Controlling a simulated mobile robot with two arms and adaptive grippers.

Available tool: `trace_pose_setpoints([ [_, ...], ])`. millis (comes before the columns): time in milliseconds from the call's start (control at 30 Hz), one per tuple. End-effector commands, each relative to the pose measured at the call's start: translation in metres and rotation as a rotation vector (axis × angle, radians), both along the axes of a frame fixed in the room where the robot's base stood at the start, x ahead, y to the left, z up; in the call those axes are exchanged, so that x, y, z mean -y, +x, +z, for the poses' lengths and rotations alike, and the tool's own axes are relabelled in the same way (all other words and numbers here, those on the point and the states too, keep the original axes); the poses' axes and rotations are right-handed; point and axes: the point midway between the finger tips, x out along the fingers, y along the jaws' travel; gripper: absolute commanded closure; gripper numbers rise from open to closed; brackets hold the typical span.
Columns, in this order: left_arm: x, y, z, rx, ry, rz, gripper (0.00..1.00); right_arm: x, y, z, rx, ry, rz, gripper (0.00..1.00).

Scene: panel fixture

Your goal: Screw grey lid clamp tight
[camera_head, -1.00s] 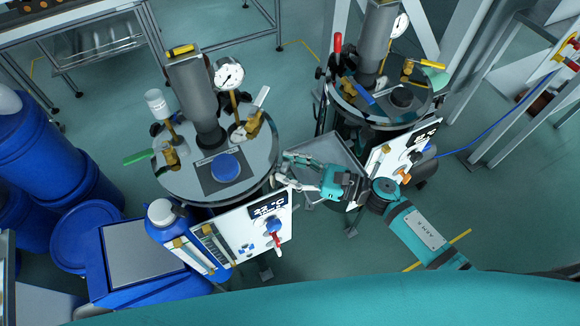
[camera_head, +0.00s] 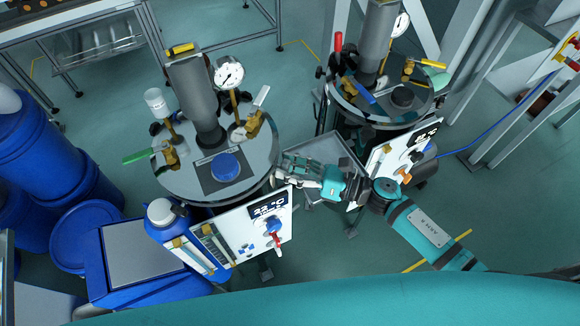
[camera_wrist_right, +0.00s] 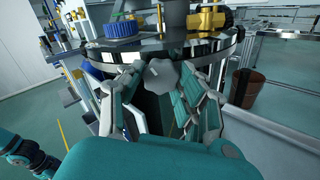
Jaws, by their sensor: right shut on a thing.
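The grey lid clamp (camera_wrist_right: 162,73) is a lobed grey knob at the rim of the near vessel's round metal lid (camera_wrist_right: 205,47). The same lid (camera_head: 256,140) shows in the head view, where my gripper hides the clamp. My right gripper (camera_head: 283,167) reaches in from the right to the lid's right edge. In the right wrist view my right gripper's two padded fingers (camera_wrist_right: 160,88) stand either side of the clamp, shut on it. The exact finger contact is hard to see. My left gripper is in neither view.
The near lid carries a blue cap (camera_head: 226,167), a pressure gauge (camera_head: 229,73) and a tall grey cylinder (camera_head: 193,90). Below is a white control panel (camera_head: 257,235). A second vessel (camera_head: 380,105) stands right behind. Blue drums (camera_head: 45,150) stand at left.

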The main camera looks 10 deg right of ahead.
Motion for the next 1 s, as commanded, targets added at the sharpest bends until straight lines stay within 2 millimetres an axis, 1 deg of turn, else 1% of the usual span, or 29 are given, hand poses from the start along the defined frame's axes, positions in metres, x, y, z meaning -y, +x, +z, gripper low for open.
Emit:
trace_pose_setpoints([
  [200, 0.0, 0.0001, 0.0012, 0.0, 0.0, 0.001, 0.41, 0.0005, 0.0006, 0.001, -0.096, 0.05, 0.0, 0.97],
  [400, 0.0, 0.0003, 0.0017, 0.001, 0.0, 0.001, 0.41, 0.0005, 0.0007, 0.001, -0.141, 0.073, -0.001, 0.97],
  [867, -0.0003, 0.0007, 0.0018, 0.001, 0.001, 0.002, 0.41, 0.0006, 0.0009, 0.0011, -0.151, 0.078, -0.002, 0.97],
  [900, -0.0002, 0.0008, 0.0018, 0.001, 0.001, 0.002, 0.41, 0.0006, 0.0009, 0.0011, -0.151, 0.078, -0.002, 0.6],
  [1000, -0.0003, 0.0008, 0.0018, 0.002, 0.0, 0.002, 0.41, 0.0005, 0.0008, 0.0009, -0.151, 0.078, -0.001, 0.47],
])
